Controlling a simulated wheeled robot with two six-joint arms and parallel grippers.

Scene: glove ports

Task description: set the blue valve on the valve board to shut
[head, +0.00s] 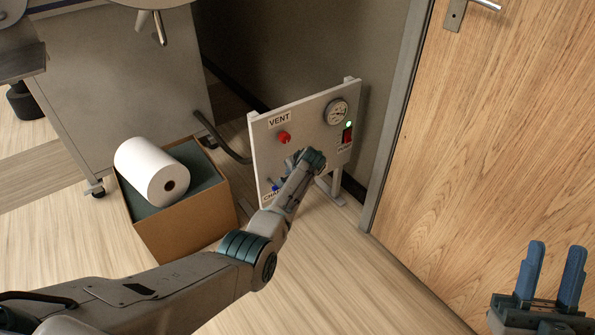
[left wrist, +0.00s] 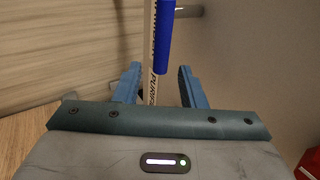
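The valve board (head: 305,118) is a pale upright panel on feet. Small blue parts (head: 277,185) show low on its left, beside a label beginning "CHA"; my left arm partly hides them, and I cannot tell the valve's setting. In the left wrist view a blue bar-like handle (left wrist: 165,38) stands out, its lower end between the fingertips with gaps on both sides. My left gripper (left wrist: 160,78) is open, close to the board's front; its fingers are mostly hidden in the head view. My right gripper (head: 551,268) is open and empty at the lower right, far from the board.
The board also carries a red knob (head: 284,137) under "VENT", a gauge (head: 336,112) and a red switch (head: 347,136) with a green light. A cardboard box (head: 190,222) with a white roll (head: 150,170) stands left. A wooden door (head: 500,140) is at right.

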